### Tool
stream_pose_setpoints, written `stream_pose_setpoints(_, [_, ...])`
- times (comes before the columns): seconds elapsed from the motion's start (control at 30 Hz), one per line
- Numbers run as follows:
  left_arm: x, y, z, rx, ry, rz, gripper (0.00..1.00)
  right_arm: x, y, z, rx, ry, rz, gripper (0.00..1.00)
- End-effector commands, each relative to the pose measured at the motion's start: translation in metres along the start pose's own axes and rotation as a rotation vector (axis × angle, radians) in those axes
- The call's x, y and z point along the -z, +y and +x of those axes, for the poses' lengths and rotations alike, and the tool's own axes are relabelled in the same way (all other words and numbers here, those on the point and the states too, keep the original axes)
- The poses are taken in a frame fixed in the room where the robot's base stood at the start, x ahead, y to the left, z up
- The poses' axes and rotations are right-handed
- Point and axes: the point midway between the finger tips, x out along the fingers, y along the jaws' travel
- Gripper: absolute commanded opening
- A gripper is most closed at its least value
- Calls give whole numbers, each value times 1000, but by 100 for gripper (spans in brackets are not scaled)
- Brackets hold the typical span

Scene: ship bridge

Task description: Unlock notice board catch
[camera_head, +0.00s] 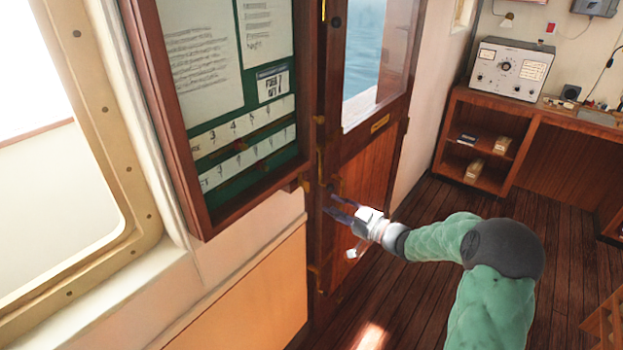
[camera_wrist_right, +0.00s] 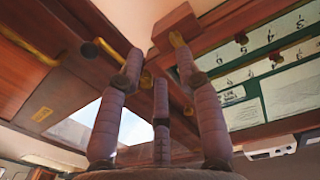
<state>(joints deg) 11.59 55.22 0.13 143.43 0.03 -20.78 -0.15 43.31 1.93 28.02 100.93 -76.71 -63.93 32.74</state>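The notice board (camera_head: 250,100) hangs on the left, with a dark wooden frame, green backing and papers. A small wooden block (camera_head: 298,185) sits at its lower right corner. In the right wrist view the block (camera_wrist_right: 172,25) carries a small brass piece (camera_wrist_right: 177,39), apparently the catch. My right gripper (camera_head: 338,206) is just right of that corner, its fingers pointing left. In the wrist view its fingers (camera_wrist_right: 158,68) are spread with nothing between them. One fingertip appears close to the brass piece; contact cannot be told. My left gripper is out of view.
A wooden door (camera_head: 365,175) with a window and brass fittings stands right behind my right gripper. A framed window (camera_head: 110,120) is at the far left. A wooden desk (camera_head: 520,120) with a radio-like box (camera_head: 510,68) is at the back right. The plank floor between is mostly clear.

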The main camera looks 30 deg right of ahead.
Motion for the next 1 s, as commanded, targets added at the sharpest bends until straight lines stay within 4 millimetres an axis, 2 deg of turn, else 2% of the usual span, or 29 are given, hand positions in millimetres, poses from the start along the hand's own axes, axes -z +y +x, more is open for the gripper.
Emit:
stream_pose_setpoints(0.03, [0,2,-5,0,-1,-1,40,15,2,-8,12,7,-26,35])
stream_pose_setpoints(0.1, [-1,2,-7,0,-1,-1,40,26,2,-14,30,12,-50,35])
stream_pose_setpoints(0.27, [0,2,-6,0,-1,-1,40,33,1,-12,47,15,-67,35])
stream_pose_setpoints(0.37, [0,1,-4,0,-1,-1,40,32,0,0,50,15,-67,35])
stream_pose_setpoints(0.7, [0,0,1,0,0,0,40,33,-3,59,49,15,-67,35])
stream_pose_setpoints(1.0, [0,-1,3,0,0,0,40,34,-3,88,45,14,-67,35])
